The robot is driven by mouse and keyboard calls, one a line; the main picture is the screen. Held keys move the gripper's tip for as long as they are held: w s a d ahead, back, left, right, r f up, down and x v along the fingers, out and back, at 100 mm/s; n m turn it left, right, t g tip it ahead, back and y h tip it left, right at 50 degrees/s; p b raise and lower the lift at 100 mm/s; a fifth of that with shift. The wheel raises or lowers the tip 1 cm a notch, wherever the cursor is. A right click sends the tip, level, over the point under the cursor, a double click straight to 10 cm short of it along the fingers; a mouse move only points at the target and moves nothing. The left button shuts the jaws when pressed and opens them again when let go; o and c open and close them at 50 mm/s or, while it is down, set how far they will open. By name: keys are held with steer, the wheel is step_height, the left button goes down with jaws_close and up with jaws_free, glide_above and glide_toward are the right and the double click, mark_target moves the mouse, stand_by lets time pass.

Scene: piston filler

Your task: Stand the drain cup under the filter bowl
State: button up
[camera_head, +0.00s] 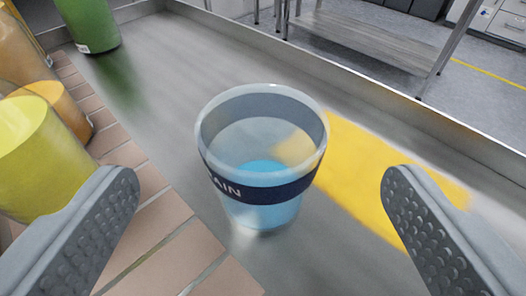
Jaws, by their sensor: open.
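The drain cup (262,187) is a clear, tapered cup with a dark blue band. The letters "AIN" show on the band. Light blue shows low inside the cup. It stands upright on a grey metal surface, partly over the edge of a yellow patch. My gripper (262,208) is open, with one grey studded finger to the left of the cup and the other to the right. Neither finger appears to touch the cup. I do not see the filter bowl.
A yellow-green container (38,150), an orange one (62,105) and a green one (90,22) stand on the left. A strip of brownish tiles (165,222) runs along there. The metal tray (400,108) has a raised rim behind the cup. Its surface right of the cup is clear.

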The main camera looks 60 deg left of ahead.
mark_target(263, 102)
steer(key=x, duration=0.4)
steer(key=shift+w+a, duration=0.2)
steer(key=shift+w, duration=0.05)
steer(key=shift+r, duration=0.1)
steer(key=c, duration=1.5)
